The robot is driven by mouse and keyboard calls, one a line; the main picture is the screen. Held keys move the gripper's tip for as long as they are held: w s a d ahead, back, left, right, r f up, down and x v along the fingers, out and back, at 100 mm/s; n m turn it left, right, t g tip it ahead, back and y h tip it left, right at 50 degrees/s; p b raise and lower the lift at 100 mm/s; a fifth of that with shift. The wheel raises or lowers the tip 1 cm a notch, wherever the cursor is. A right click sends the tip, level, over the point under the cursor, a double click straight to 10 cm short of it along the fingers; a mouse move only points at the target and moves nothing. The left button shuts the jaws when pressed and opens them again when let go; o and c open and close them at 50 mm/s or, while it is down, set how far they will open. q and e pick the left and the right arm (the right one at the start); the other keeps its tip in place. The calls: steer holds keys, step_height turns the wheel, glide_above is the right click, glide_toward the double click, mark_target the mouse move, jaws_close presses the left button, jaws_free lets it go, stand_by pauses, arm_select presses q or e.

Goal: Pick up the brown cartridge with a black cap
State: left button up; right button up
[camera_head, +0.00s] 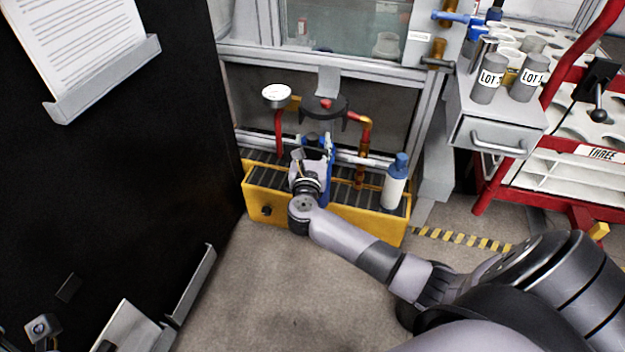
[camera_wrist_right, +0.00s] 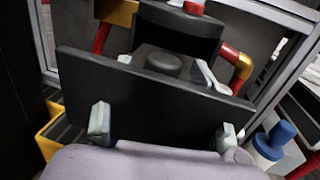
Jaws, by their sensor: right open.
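I cannot make out a brown cartridge with certainty. A dark round knob (camera_wrist_right: 163,65), possibly a black cap, shows in the right wrist view; whatever is below it is hidden by a wide black plate (camera_wrist_right: 150,100). My right gripper (camera_head: 314,142) is open, in front of the pipework and below a black round housing (camera_head: 326,106) in the head view. Pale finger parts (camera_wrist_right: 210,76) show on both sides of the knob in the wrist view; I see no grip on it. A small grey and black part at the lower left corner may be my left gripper (camera_head: 42,327).
A yellow tray (camera_head: 375,222) with a dark grate lies under the pipes. A white bottle with a blue cap (camera_head: 395,185) stands on it at right. A gauge (camera_head: 276,95) and red pipe (camera_head: 361,122) flank the housing. A black panel (camera_head: 120,130) closes the left side.

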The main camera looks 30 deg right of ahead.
steer(key=shift+w+d, duration=0.2)
steer(key=shift+w, duration=0.1)
jaws_close()
stand_by(0.5)
steer(key=shift+r, duration=0.1)
